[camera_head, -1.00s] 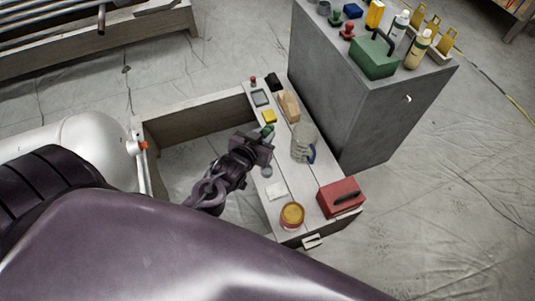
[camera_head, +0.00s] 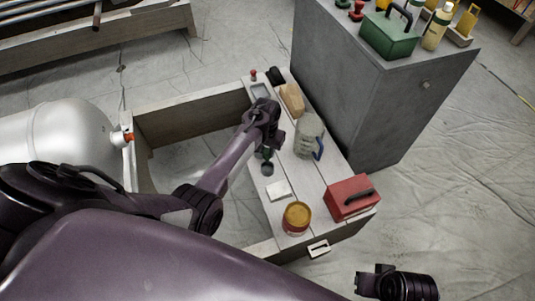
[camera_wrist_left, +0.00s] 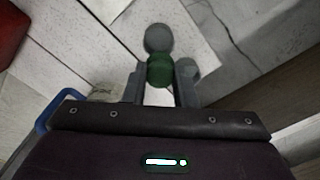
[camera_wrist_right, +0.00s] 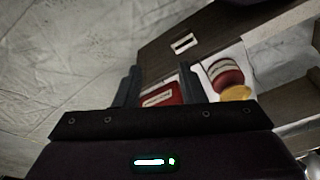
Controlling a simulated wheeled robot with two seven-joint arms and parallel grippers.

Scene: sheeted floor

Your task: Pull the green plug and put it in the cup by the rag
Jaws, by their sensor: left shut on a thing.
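My left gripper (camera_head: 267,147) is shut on the green plug (camera_wrist_left: 160,71), which shows between the fingers in the left wrist view. In the head view the plug (camera_head: 266,154) is a small dark green spot below the gripper. A small grey round cup (camera_head: 267,169) stands on the bench just nearer than the plug; it also appears past the fingertips in the left wrist view (camera_wrist_left: 158,38). The plug's height over the bench is unclear. The white rag (camera_head: 278,190) lies flat beside the cup. My right gripper (camera_head: 371,283) is open and empty, off the bench's near end.
The white bench top holds a clear jug (camera_head: 308,138) with a blue handle, an orange-topped tin (camera_head: 297,217), a red box (camera_head: 351,198) and a wooden block (camera_head: 292,100). A grey cabinet (camera_head: 375,100) stands behind. A silver tank (camera_head: 60,135) is at left.

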